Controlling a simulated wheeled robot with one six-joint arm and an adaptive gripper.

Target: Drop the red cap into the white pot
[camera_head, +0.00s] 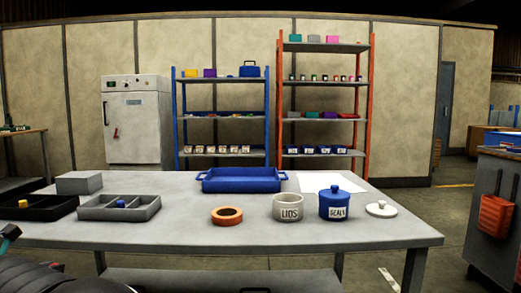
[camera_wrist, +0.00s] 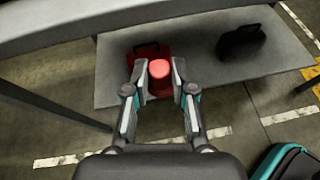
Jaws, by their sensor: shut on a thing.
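My gripper (camera_wrist: 159,80) is shut on the red cap (camera_wrist: 158,69) in the wrist view, with a finger on each side of it. They are beside the near edge of the grey table and over its lower shelf, apart from the pot. The white pot (camera_head: 287,207), labelled LIDS, stands upright on the right half of the tabletop in the head view. The cap does not show in the head view, where only part of my arm shows at the lower left. The inside of the pot is barely visible.
A blue pot (camera_head: 338,204) with its lid on stands just right of the white pot, then a loose white lid (camera_head: 381,209). An orange ring (camera_head: 227,215) lies to the left. A blue tray (camera_head: 241,181) is behind. A red case (camera_wrist: 147,55) sits on the lower shelf (camera_wrist: 190,75).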

